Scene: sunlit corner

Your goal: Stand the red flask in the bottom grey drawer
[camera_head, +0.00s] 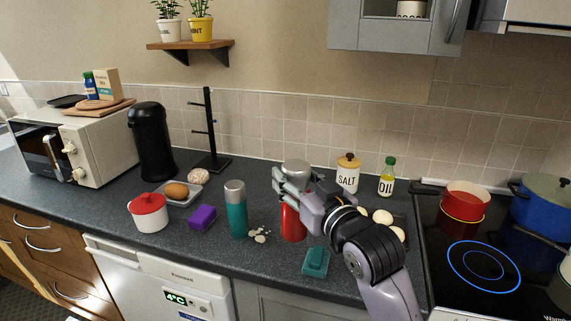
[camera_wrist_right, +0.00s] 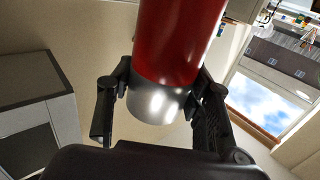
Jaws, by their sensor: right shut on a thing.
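The red flask (camera_head: 293,222) stands upright at the counter's front middle. It has a silver cap, and I cannot tell whether its base touches the counter. My right gripper (camera_head: 296,183) is shut around its upper part, just below the cap top. In the right wrist view the red body (camera_wrist_right: 180,40) and silver cap (camera_wrist_right: 155,104) lie between the two black fingers of the right gripper (camera_wrist_right: 160,95). My left gripper is not in view. A grey cabinet front (camera_head: 285,303) shows below the counter. I cannot make out the bottom grey drawer.
A purple box (camera_head: 202,218) and red-lidded pot (camera_head: 149,213) stand further left. The hob (camera_head: 483,265) is right.

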